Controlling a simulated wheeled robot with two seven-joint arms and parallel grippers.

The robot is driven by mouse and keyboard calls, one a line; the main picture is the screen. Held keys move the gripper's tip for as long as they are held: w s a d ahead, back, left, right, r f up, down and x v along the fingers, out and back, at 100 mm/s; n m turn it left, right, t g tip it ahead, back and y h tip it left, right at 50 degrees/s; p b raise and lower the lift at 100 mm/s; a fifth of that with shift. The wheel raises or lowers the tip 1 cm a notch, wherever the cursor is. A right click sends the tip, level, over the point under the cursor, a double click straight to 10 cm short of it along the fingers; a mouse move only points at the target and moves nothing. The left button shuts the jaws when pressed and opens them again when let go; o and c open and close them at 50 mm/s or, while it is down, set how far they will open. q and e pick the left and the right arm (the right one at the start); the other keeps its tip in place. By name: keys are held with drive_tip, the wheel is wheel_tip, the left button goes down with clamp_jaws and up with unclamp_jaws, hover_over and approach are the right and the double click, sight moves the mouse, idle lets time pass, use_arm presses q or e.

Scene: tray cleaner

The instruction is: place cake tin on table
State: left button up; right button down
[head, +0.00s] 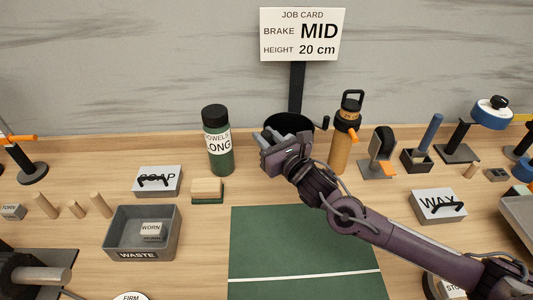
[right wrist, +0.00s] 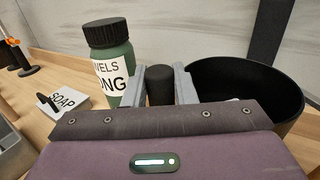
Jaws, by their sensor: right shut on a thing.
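A black round open vessel, which I take as the cake tin (head: 290,121), shows at the back of the table, partly behind my right gripper (head: 272,143). In the right wrist view the cake tin (right wrist: 292,97) stands close on the right, with its wide dark opening tilted toward the camera. My right gripper (right wrist: 158,86) has both grey fingers against a short black cylinder (right wrist: 159,86) that looks like the tin's side handle; its joint to the tin is hidden. Whether the tin's base touches the table is hidden. My left gripper cannot be made out.
A green bottle (head: 218,150) stands left of the right gripper and an orange bottle (head: 341,145) stands right of it. The job card (head: 302,34) rises behind. A waste bin (head: 113,252) is at left. The green mat (head: 290,240) in front is clear except under my right arm.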

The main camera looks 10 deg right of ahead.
drive_tip(key=shift+w+f+p, duration=0.15)
drive_tip(key=shift+f+p, duration=0.25)
drive_tip(key=shift+f, duration=2.75)
drive_tip(key=shift+w+f, duration=0.15)
drive_tip(key=shift+w, duration=0.05)
drive_tip(key=shift+f, duration=0.2)
drive_tip(key=c, duration=1.2)
unclamp_jaws()
drive_tip(key=shift+f, duration=0.15)
